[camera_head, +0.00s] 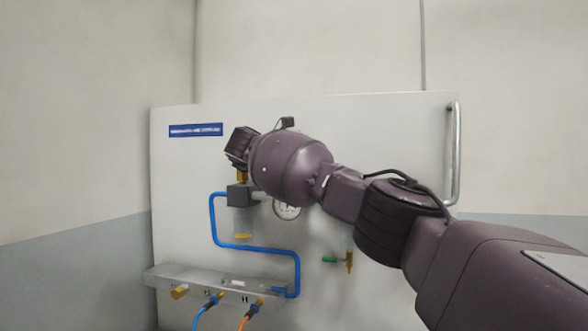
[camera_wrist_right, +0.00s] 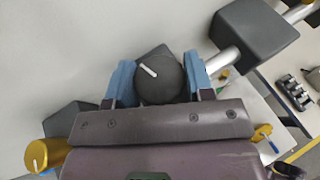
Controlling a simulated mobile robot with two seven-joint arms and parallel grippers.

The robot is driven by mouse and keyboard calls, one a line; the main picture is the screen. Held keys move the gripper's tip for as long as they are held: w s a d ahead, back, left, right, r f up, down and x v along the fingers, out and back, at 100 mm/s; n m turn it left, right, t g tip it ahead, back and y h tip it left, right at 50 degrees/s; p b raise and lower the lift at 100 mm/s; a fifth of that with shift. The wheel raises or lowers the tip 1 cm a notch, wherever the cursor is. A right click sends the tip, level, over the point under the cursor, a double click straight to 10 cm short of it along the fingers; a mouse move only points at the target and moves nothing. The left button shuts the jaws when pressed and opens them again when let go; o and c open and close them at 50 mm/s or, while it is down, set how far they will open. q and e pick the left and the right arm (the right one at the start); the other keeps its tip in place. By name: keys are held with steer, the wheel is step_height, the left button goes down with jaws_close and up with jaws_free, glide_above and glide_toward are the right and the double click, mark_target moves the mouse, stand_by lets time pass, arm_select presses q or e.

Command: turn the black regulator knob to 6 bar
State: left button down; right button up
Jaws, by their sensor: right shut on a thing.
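The black regulator knob (camera_wrist_right: 158,82) shows in the right wrist view as a dark round cap with a white pointer line. The line points to the upper left of that picture. My right gripper (camera_wrist_right: 160,86) has its blue fingers on both sides of the knob and is shut on it. In the head view my right arm reaches from the lower right to the top of the regulator (camera_head: 240,194), and I cannot clearly make out the knob there. The round gauge (camera_head: 287,211) is partly hidden by my wrist, and its reading is not legible. My left gripper is out of view.
The regulator is on a pale panel (camera_head: 190,220) with a blue label (camera_head: 196,130). A blue hose (camera_head: 250,248) runs down to a metal manifold (camera_head: 205,279). A green-handled valve (camera_head: 347,260) is at the lower right, and a vertical metal handle (camera_head: 456,155) is at the panel's right edge.

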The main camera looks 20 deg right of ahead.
steer(key=shift+r+m+g+h+p, duration=0.1)
steer(key=shift+m+g+h+p, duration=0.2)
steer(key=shift+m+g+p, duration=0.5)
steer(key=shift+p, duration=0.45)
steer(key=shift+g, duration=0.3)
steer(key=shift+m, duration=0.3)
steer(key=o, duration=0.9)
steer(key=shift+a, duration=0.1)
